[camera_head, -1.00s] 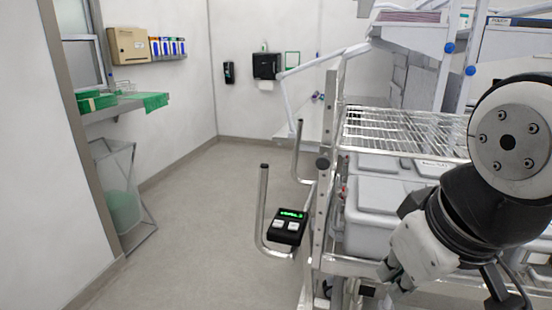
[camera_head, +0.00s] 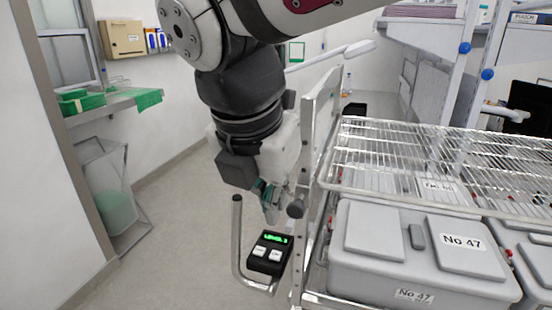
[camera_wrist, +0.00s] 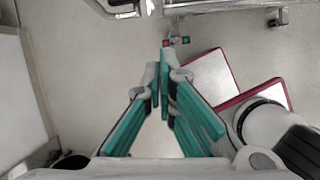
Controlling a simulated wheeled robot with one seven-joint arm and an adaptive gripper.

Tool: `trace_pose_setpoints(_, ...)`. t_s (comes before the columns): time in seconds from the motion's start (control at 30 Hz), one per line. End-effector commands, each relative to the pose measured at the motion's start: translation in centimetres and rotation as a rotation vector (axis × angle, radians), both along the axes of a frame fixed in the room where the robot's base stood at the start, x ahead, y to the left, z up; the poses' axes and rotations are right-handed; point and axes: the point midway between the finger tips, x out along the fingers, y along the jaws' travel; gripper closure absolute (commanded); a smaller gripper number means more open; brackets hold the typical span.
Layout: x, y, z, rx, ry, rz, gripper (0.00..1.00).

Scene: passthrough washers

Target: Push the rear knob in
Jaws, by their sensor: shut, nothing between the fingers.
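A dark round knob (camera_head: 296,208) sits on the metal upright of the cart (camera_head: 312,130), facing the aisle. It is the only such knob I can make out, and I cannot tell whether it is the rear one. My gripper (camera_head: 272,208) points down just left of the knob in the head view. Whether it touches the knob is unclear. In the wrist view my gripper (camera_wrist: 164,62) has its teal-padded fingers meeting at the tips, with nothing between them. I cannot pick out the knob there.
A black control box with a green display (camera_head: 270,253) hangs below my gripper, beside a bent metal handle (camera_head: 237,245). Grey lidded bins (camera_head: 410,265) stand under a wire shelf (camera_head: 430,155) to the right.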

Motion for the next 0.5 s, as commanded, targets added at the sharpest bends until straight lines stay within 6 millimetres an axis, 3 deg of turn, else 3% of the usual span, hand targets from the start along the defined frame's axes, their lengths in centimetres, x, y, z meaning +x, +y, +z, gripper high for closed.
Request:
trace_pose_setpoints(0.13, -0.23, 0.98, 0.34, -0.034, 0.010, 0.086, 1.00)
trace_pose_setpoints(0.5, -0.15, 1.02, 0.24, -0.039, 0.011, 0.096, 1.00)
